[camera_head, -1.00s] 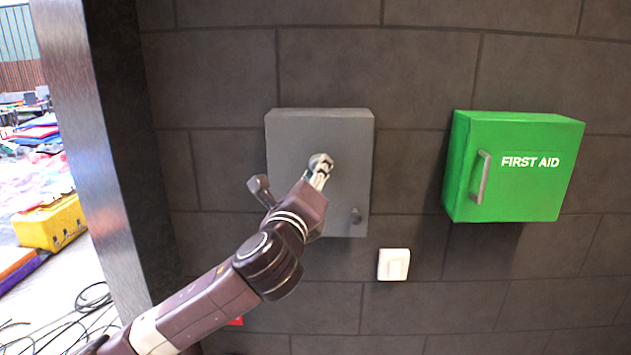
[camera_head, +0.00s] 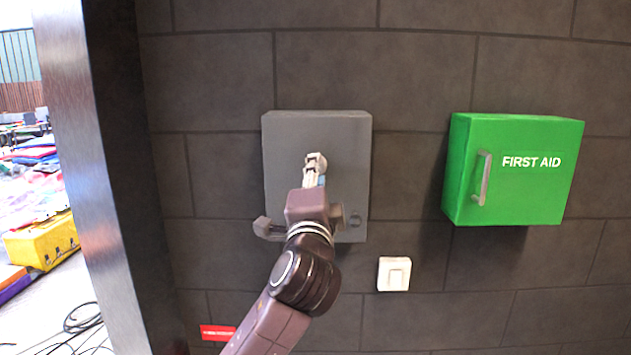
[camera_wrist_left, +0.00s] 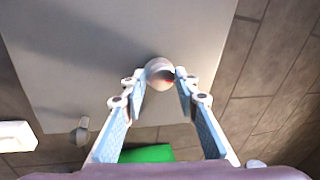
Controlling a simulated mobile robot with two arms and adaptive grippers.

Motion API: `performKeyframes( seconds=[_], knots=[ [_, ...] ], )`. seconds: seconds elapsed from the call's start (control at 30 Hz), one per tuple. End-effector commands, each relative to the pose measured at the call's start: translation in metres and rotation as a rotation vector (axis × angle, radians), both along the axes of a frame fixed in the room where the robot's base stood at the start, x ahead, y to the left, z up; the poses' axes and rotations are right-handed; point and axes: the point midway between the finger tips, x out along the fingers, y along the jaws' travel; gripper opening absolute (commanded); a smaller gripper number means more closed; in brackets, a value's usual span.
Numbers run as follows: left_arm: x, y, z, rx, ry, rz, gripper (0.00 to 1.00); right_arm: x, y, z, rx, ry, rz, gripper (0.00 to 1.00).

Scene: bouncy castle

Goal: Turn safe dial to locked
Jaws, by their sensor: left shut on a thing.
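My right gripper is not in view.
A small grey knob (camera_head: 354,219) is at the safe's lower right. A green first aid box (camera_head: 512,190) hangs to the right. A white switch (camera_head: 394,273) is below the safe. A metal-edged post (camera_head: 95,190) stands at the left.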

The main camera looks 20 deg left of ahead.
Motion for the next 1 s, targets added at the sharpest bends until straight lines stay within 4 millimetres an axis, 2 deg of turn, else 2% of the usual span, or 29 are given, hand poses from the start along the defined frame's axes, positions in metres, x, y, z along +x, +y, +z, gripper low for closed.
performKeyframes(
  seconds=[0.33,0.87,0.9,1.0],
  knots=[
    [0.0008,-0.0007,-0.0022,-0.133,-0.034,0.001,0.04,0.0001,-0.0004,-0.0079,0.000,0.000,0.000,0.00],
    [0.0009,-0.0009,-0.0018,-0.153,-0.039,0.001,0.04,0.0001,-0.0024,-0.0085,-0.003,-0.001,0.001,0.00],
    [0.0009,-0.0009,-0.0018,-0.153,-0.039,0.001,0.30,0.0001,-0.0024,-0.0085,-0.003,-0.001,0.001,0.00],
    [0.0009,-0.0010,-0.0015,-0.153,-0.040,0.001,0.41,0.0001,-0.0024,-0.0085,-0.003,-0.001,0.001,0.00]
  ],
)
